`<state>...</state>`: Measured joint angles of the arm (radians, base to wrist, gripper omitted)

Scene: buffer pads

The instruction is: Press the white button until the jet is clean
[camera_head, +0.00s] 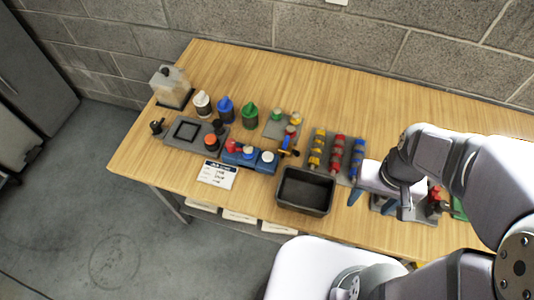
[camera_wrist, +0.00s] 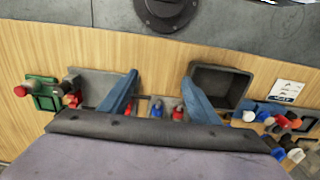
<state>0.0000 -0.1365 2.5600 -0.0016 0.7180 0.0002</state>
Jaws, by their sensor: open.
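In the wrist view the white button (camera_wrist: 248,116) shows at the right, partly crowded by other things. My gripper (camera_head: 373,201) is open and empty, well right of the button, past the black bin. Its two blue fingers (camera_wrist: 160,80) are spread wide.
A black bin (camera_head: 305,190) stands between my gripper and the blue box. A rack of yellow, red and blue parts (camera_head: 337,155) is behind it. A printed card (camera_head: 217,175) lies in front.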

